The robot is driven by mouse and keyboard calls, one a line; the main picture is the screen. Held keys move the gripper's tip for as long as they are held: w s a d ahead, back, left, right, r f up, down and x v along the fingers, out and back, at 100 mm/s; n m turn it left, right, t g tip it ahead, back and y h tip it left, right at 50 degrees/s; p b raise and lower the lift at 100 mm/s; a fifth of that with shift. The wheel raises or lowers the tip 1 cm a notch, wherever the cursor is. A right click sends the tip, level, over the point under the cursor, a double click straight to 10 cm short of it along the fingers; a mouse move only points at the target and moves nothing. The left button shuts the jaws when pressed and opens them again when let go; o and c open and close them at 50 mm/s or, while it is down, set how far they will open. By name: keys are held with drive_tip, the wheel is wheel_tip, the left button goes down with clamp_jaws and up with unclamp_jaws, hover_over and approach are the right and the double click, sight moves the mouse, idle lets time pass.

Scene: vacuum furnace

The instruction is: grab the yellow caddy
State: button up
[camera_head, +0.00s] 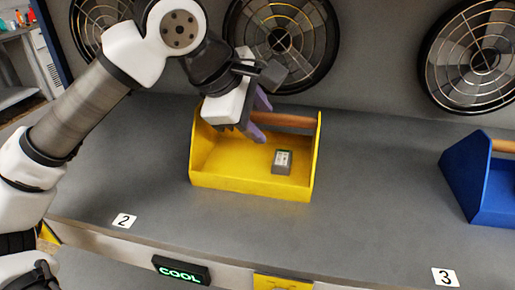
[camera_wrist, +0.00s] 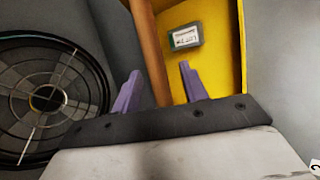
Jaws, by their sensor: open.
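The yellow caddy (camera_head: 250,185) stands on the grey bench behind the label 2. It has a wooden bar handle (camera_head: 287,120) across its top and a small grey-green box (camera_head: 282,161) inside. My gripper (camera_head: 258,115) is above the caddy's left part, at the left end of the handle, with its purple fingers apart. In the wrist view the handle (camera_wrist: 149,50) runs up between the two open fingers (camera_wrist: 158,88), and the caddy's yellow floor (camera_wrist: 215,65) and the box (camera_wrist: 185,36) show beyond. I cannot tell whether the fingers touch the handle.
A blue caddy (camera_head: 485,180) stands at the right behind the label 3 (camera_head: 445,277). Round caged fans (camera_head: 282,42) line the wall behind the bench. A lit COOL sign (camera_head: 181,270) is on the bench's front edge. The bench between the caddies is clear.

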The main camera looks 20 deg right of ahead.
drive_tip(key=shift+c, duration=0.4)
clamp_jaws()
drive_tip(key=shift+r, duration=0.15)
idle(0.8)
